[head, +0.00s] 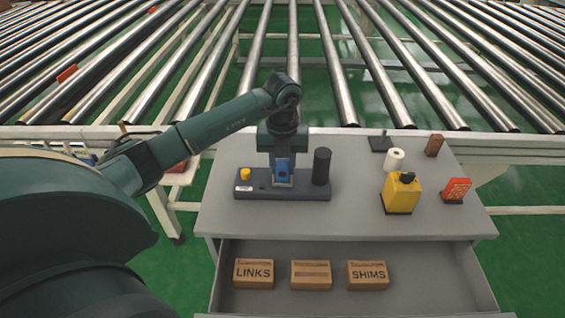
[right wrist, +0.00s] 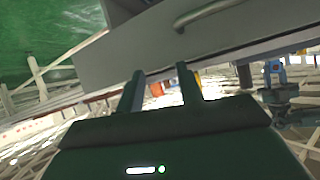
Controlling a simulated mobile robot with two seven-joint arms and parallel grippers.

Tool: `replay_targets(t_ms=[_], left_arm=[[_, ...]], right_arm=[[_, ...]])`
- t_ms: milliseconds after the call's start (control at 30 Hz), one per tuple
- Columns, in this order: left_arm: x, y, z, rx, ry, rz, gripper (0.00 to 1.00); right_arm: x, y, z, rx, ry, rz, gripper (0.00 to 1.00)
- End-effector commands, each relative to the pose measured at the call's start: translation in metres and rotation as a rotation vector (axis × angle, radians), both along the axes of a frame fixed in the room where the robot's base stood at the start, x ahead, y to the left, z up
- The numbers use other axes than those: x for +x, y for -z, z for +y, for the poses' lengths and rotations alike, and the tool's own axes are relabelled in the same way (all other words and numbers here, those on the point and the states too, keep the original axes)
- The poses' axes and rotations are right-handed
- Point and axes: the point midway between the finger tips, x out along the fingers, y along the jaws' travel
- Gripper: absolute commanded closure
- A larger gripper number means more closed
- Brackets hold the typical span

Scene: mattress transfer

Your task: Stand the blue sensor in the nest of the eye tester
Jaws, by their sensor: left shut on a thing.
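The eye tester (head: 250,189) is a dark grey flat box on the grey table, with a yellow button at its left and a black cylinder (head: 321,166) at its right. My left gripper (head: 283,160) points down over its middle and is shut on the blue sensor (head: 283,169). The sensor is upright, its lower end at a light grey nest part (head: 282,183). I cannot tell whether it is fully seated; the fingers hide part of it. My right gripper (right wrist: 162,85) shows in the right wrist view, fingers apart, nothing visible between them.
An open drawer (head: 230,300) holds cartons marked LINKS (head: 254,273) and SHIMS (head: 367,275), with another between. A yellow can (head: 401,194), white roll (head: 394,159), red-orange block (head: 457,190) and brown block (head: 434,145) stand at the right. A roller conveyor (head: 345,80) lies behind.

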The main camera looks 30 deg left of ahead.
Motion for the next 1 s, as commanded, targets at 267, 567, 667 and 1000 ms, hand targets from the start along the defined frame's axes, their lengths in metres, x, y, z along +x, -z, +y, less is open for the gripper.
replay_targets(t_ms=[267, 567, 667, 1000], left_arm=[[0.0, 0.002, 0.0, 0.0, 0.0, -0.002, 0.95], [0.0, 0.002, 0.0, 0.0, 0.0, -0.002, 0.49], [0.0, 0.002, 0.0, 0.001, 0.0, -0.002, 0.49], [0.002, -0.02, 0.001, 0.001, 0.0, -0.006, 0.49]], right_arm=[[0.001, 0.001, 0.0, 0.002, 0.001, -0.003, 0.64], [0.001, -0.001, -0.001, 0.004, 0.002, -0.006, 0.64], [0.001, -0.001, -0.001, 0.003, 0.003, -0.006, 0.64], [0.001, -0.002, -0.001, 0.001, 0.002, -0.005, 0.64]])
